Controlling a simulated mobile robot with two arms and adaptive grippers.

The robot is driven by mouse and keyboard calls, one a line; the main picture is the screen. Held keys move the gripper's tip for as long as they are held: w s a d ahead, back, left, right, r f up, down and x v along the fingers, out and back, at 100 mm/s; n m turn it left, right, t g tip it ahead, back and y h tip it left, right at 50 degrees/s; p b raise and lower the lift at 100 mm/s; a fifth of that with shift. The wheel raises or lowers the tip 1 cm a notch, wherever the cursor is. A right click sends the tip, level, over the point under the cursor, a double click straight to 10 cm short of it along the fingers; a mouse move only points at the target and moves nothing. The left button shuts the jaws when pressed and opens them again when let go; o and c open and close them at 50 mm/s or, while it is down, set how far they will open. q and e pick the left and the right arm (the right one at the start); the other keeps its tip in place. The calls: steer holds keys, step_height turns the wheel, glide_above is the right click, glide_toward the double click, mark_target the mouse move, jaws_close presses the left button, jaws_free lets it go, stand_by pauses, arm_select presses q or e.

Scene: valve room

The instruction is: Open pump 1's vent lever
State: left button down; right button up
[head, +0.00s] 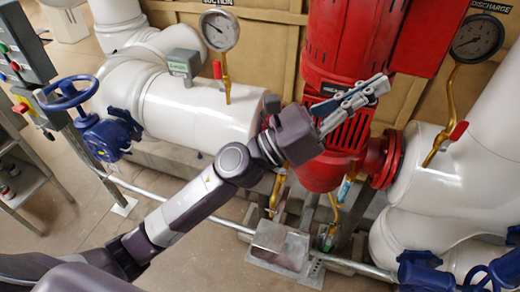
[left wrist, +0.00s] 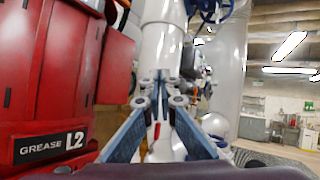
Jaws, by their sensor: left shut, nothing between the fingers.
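The red pump (head: 325,172) stands in the middle of the head view, with brass lines and small coloured valve levers at its foot. One lever is light blue (head: 345,190); I cannot tell which one is the vent lever. My left gripper (head: 378,88) is in front of the pump's upper body, pointing right, shut and empty. In the left wrist view its fingertips (left wrist: 163,78) meet in front of a white pipe, with the red pump casing (left wrist: 50,80) to the left, labelled "GREASE L2". I cannot tell whether it touches the pump. My right gripper is out of view.
A suction gauge (head: 220,30) and a discharge gauge (head: 477,38) stand on brass lines with red levers. White pipes (head: 190,108) flank the pump. A blue handwheel (head: 68,93) is at left. A metal box (head: 280,245) sits low in front.

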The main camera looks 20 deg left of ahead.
arm_select(q)
steer(key=s+d+f+m+g, duration=0.3)
steer(key=s+d+m+g, duration=0.15)
steer(key=m+g, duration=0.5)
step_height(320, 180, down, 12)
steer(key=w+m+g+y, duration=0.2)
steer(key=m+y, duration=0.6)
steer(key=m, duration=0.5)
steer(key=w+a+f+m+t+y, duration=0.1)
steer(key=w+a+y, duration=0.2)
steer(key=a, duration=0.5)
steer(key=w+a+f+m+y, duration=0.1)
steer(key=w+a+m+y, duration=0.1)
steer(key=a+y, duration=0.3)
steer(key=w+a+f+m+t+y, duration=0.1)
steer(key=w+a+y, duration=0.3)
steer(key=a, duration=0.9)
steer(key=shift+w+f+m+t, duration=0.35)
steer(key=shift+w+f, duration=0.1)
steer(key=shift+w, duration=0.15)
